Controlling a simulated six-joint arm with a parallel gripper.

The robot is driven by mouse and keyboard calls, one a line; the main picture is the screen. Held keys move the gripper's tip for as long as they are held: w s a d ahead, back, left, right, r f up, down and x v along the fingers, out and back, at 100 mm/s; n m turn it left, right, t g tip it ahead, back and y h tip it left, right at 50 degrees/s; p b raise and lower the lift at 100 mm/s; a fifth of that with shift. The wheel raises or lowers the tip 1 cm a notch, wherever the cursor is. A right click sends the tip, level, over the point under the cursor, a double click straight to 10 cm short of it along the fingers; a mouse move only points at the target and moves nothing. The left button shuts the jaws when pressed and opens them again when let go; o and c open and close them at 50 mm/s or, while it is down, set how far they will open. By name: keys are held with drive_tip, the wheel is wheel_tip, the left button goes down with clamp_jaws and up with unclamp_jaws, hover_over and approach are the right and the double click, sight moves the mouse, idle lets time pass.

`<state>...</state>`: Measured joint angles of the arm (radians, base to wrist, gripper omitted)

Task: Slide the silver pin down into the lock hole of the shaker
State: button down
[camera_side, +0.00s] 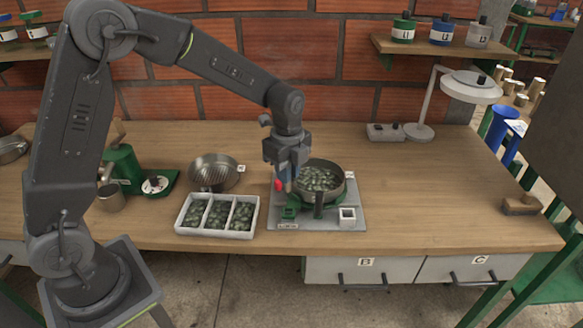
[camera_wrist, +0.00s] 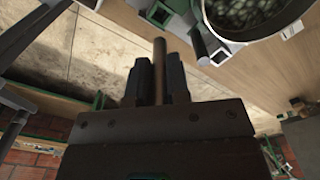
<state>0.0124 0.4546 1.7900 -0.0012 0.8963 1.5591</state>
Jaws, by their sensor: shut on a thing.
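My gripper (camera_side: 286,182) points down at the left side of the shaker. In the wrist view, its two dark fingers (camera_wrist: 158,78) are shut on the pin (camera_wrist: 159,55), a slim rod that looks brownish in this light. The pin's end sticks out past the fingertips. The shaker holds a round dark pan (camera_side: 343,190) of greenish beans on a grey base plate (camera_side: 330,223); the pan also shows in the wrist view (camera_wrist: 285,18). A green block (camera_side: 289,211) stands on the plate below my gripper. I cannot make out the lock hole or whether the pin touches it.
A white three-part tray (camera_side: 216,234) of beans stands left of the plate. Behind it is a round metal sieve (camera_side: 214,172). A small white square box (camera_side: 347,217) sits at the plate's right front. A lamp (camera_side: 470,87) stands at the back right. The right bench is mostly clear.

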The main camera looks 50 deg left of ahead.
sight(288, 191)
drive_tip(key=shift+f, duration=0.1)
drive_tip(key=shift+f, duration=2.85)
drive_tip(key=shift+f, duration=2.25)
idle(0.4)
drive_tip(key=c, duration=1)
unclamp_jaws()
drive_tip(key=shift+r, duration=0.1)
wheel_tip(288, 191, up, 14)
drive_tip(key=shift+f, duration=0.15)
